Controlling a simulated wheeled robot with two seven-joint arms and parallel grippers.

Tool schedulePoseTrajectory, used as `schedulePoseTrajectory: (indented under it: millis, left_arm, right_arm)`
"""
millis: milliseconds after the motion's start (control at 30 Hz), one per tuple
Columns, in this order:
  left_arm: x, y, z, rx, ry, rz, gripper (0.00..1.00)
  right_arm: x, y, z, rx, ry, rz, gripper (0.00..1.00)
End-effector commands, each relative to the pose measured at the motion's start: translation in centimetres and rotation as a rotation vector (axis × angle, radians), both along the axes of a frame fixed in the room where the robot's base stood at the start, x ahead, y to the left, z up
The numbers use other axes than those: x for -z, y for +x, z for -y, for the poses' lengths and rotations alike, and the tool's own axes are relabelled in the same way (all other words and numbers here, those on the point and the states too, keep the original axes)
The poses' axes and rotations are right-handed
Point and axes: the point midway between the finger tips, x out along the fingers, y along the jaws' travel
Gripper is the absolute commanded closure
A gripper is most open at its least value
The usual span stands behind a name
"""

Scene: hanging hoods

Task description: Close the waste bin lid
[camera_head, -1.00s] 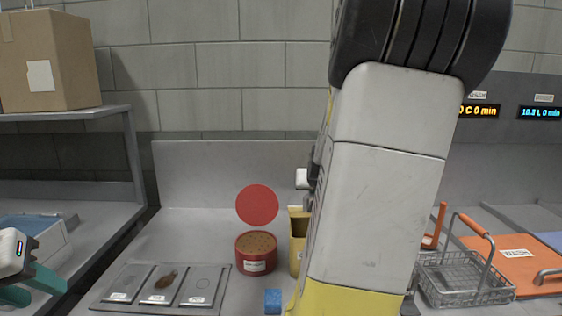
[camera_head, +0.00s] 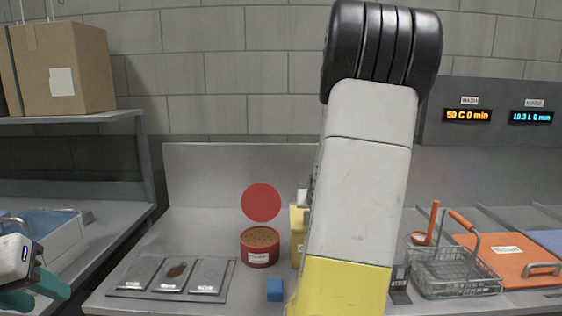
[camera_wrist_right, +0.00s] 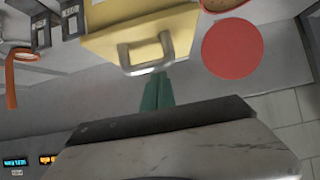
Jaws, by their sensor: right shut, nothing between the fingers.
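A yellow box (camera_head: 297,250) stands right of a red round tub, mostly hidden behind my right arm in the head view. In the right wrist view its yellow panel (camera_wrist_right: 160,30) carries a grey handle (camera_wrist_right: 147,54). I cannot read a label that says which is the waste bin. The red tub (camera_head: 259,252) holds brown grains and its round red lid (camera_head: 261,202) stands up behind it. My right gripper (camera_wrist_right: 158,80) is shut and empty, its green fingertips close beside the handle; contact is unclear. My left gripper (camera_head: 37,292) is open and empty at the lower left.
A grey tray plate (camera_head: 132,283) and a blue block (camera_head: 274,289) lie in front of the tub. A wire basket (camera_head: 455,276) and an orange lid (camera_head: 510,263) lie at the right. A cardboard box (camera_head: 62,70) sits on the left shelf.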

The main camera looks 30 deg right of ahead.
Motion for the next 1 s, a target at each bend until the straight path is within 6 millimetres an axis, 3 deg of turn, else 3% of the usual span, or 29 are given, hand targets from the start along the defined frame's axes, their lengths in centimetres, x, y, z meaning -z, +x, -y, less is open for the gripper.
schedulePoseTrajectory:
  millis: [33,467,667,867,1000]
  left_arm:
    - [0.0,0.0,0.0,0.0,0.0,0.0,0.64]
    - [0.0,0.0,0.0,0.0,0.0,0.0,0.64]
    - [0.0,0.0,0.0,0.0,0.0,0.0,0.64]
    - [0.0,0.0,0.0,0.0,0.0,0.0,0.64]
    - [0.0,0.0,0.0,0.0,0.0,0.0,0.64]
  right_arm:
    - [2.4,-1.1,-0.6,0.002,0.034,-0.055,1.0]
    - [2.3,-1.2,-0.4,0.007,0.033,-0.054,1.0]
    - [0.1,-0.4,0.3,0.007,0.022,-0.037,1.0]
    - [-4.1,1.0,1.2,0.002,0.0,-0.001,1.0]
    - [-3.3,-1.9,-0.6,0.0,0.002,-0.003,1.0]
